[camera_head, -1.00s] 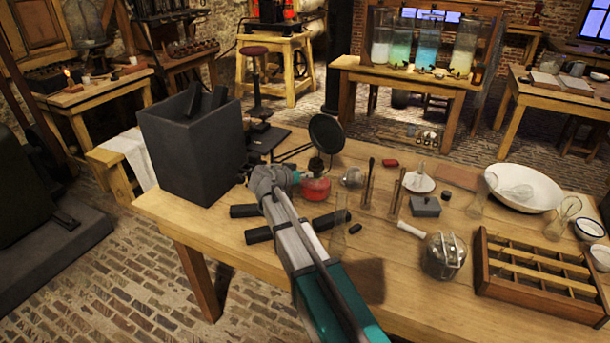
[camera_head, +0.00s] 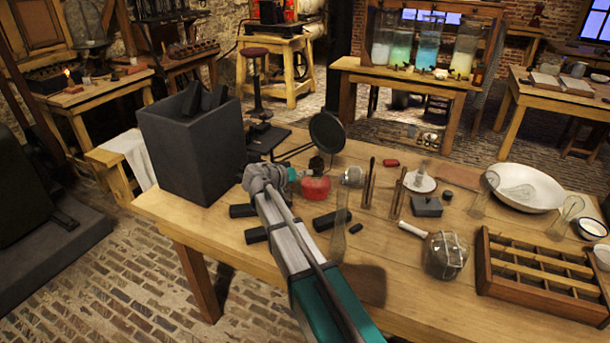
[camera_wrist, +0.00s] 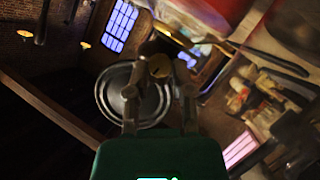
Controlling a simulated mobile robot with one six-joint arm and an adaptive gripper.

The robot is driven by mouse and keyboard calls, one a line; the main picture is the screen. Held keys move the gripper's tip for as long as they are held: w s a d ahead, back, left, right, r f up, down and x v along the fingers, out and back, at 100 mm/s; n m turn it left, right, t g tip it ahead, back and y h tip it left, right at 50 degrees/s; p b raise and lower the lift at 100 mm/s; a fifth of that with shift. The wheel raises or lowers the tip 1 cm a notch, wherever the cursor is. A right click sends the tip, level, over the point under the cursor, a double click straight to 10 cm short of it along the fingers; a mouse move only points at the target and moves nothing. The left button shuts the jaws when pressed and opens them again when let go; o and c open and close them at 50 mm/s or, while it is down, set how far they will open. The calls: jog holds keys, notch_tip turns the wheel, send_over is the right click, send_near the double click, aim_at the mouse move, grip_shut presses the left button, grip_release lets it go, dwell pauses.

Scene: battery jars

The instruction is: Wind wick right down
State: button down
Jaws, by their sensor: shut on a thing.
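The red lamp (camera_head: 315,188) with a dark burner top stands on the near wooden table (camera_head: 420,290) in the head view. My gripper (camera_head: 290,176) reaches it from the left, at the burner's height. In the wrist view a small brass round piece, seemingly the wick knob (camera_wrist: 160,67), shows at the fingertips of my gripper (camera_wrist: 159,78). The gripper is shut on it. A blurred red surface, probably the lamp's body (camera_wrist: 225,8), fills the top right there. The wick itself is not visible, and my wrist hides the fingertips in the head view.
A dark round disc (camera_head: 327,132) on a stand is behind the lamp. A large dark box (camera_head: 190,150) stands left of my wrist. A clear glass chimney (camera_head: 339,240), dark blocks (camera_head: 331,220) and thin upright tubes (camera_head: 397,195) are close by. A divided wooden tray (camera_head: 540,275) is at right.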

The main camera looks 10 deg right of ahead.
jog(key=shift+c, duration=2.4)
grip_release()
